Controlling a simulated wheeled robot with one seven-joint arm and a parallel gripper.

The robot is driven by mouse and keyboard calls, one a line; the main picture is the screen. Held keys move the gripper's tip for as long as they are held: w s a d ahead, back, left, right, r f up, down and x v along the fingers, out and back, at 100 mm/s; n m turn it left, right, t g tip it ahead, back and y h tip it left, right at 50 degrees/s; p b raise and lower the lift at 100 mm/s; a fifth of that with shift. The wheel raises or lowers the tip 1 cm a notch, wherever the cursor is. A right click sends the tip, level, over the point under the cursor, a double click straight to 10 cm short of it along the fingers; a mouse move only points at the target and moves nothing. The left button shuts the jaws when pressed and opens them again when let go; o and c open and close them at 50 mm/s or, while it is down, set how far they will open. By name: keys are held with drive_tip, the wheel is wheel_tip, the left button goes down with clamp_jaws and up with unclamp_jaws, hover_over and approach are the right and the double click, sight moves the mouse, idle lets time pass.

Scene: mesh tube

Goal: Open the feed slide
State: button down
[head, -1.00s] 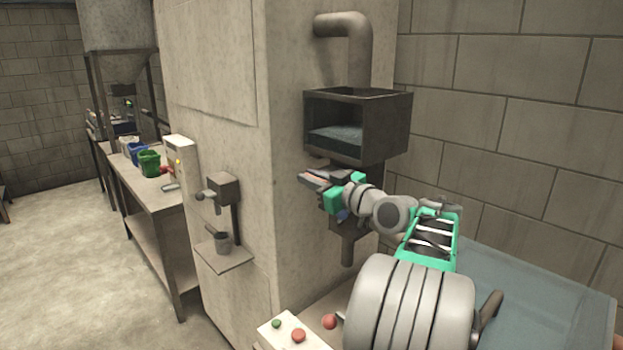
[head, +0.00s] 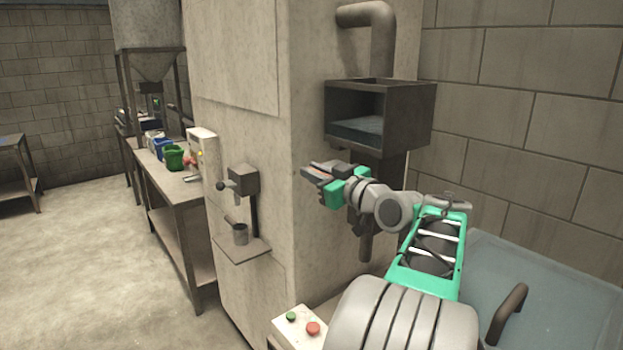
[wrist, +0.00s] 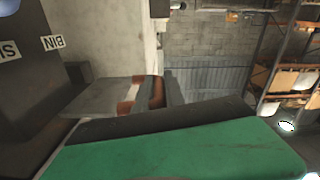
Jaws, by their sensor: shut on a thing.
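The hopper box (head: 380,135) is dark, open at the front and top, and holds something bluish. It is fixed to the pale column below a bent pipe. My gripper (head: 316,172) is just below and left of it, pointing left, with its jaws shut. A small reddish piece shows at its fingertips; in the wrist view a reddish-brown piece (wrist: 156,92) shows beside a grey plate (wrist: 100,97). I take the held thing to be the feed slide's handle, but the jaws and my wrist hide most of it. How far the slide stands out cannot be told.
A button box (head: 305,328) with green and red buttons is at the lower middle. A bench (head: 170,190) with coloured containers stands further left. Open floor lies at left.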

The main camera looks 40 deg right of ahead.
drive_tip(key=shift+d, duration=0.1)
drive_tip(key=c, duration=1.4)
unclamp_jaws()
drive_tip(key=shift+s, duration=0.1)
drive_tip(key=s+b, duration=0.1)
drive_tip(key=s, duration=0.6)
drive_tip(key=shift+s+a+b, duration=0.2)
drive_tip(key=shift+s+b, duration=0.15)
